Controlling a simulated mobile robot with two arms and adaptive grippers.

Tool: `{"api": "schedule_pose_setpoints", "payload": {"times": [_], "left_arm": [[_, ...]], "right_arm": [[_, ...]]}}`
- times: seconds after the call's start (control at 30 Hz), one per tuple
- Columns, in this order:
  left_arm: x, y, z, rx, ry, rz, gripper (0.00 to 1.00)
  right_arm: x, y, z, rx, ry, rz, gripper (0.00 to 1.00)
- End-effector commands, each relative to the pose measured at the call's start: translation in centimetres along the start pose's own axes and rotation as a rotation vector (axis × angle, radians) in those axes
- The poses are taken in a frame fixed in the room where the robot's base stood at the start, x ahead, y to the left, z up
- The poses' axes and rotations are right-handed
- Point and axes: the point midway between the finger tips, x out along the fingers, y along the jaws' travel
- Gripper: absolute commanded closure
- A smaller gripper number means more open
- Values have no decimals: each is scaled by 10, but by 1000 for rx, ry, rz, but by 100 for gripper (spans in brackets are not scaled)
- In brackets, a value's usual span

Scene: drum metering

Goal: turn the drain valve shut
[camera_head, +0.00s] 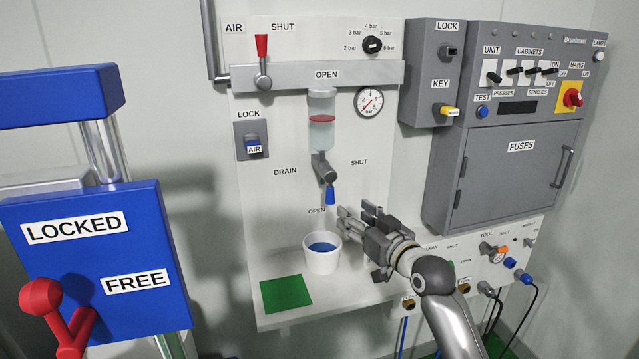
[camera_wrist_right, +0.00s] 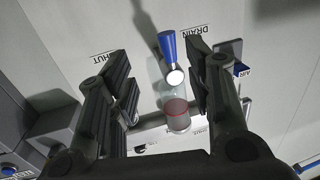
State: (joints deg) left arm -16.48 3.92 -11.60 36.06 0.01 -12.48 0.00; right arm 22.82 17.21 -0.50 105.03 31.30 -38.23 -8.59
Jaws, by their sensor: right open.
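The drain valve (camera_head: 321,168) is a grey fitting under a clear bowl (camera_head: 321,125) on the white panel. Its blue handle (camera_head: 330,196) points down, toward the lower OPEN label; DRAIN is printed left and SHUT right. My right gripper (camera_head: 352,216) is open and empty, below and right of the handle, apart from it. In the right wrist view, which is upside down, the blue handle (camera_wrist_right: 168,47) shows between the two open fingers (camera_wrist_right: 165,88), beyond their tips. The clear bowl with its red ring (camera_wrist_right: 178,110) also shows there. My left gripper is out of view.
A white cup (camera_head: 321,261) with blue liquid stands below the valve, close to my right gripper. A green mat (camera_head: 286,293) lies on the shelf. A pressure gauge (camera_head: 369,102) is right of the bowl. Grey cabinets (camera_head: 505,150) stand out at right.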

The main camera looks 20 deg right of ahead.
Motion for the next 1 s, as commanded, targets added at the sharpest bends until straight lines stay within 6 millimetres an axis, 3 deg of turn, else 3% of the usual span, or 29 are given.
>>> {"api": "schedule_pose_setpoints", "payload": {"times": [0.17, 0.47, 0.7, 0.87, 1.0], "left_arm": [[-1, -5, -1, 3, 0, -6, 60], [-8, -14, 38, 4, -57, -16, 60], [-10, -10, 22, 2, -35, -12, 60], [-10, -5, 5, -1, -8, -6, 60], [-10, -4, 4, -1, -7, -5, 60]], "right_arm": [[6, -2, -10, -4, 15, -7, 53], [47, -2, -11, -3, 15, -5, 53], [80, -2, -12, -3, 15, -5, 53], [96, -2, -11, -3, 14, -6, 53], [104, -2, -11, -5, 14, -6, 53]]}}
